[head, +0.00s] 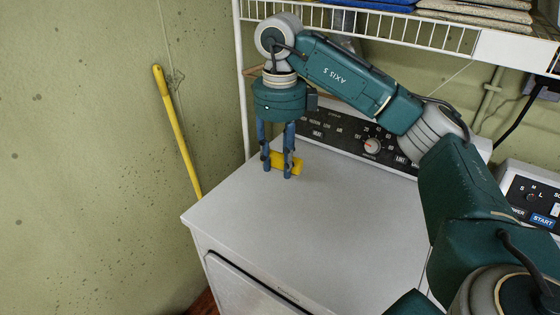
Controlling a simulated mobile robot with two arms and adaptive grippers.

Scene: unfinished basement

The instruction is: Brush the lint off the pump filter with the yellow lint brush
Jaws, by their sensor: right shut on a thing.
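A small yellow object, which looks like the yellow lint brush (277,160), is at the back left of the white machine's top. My right gripper (276,168) points straight down with its blue fingers on both sides of it and is shut on it. I cannot tell whether the brush rests on the top or is held just above it. Most of its shape is hidden by the fingers. I do not see the pump filter. My left gripper is not in view.
The white machine's top (330,225) is otherwise clear. Its black control panel (340,137) rises behind. A white wire shelf (430,32) with folded cloths hangs above, close to my arm. A yellow pole (177,130) leans on the left wall. A second machine (530,195) stands at right.

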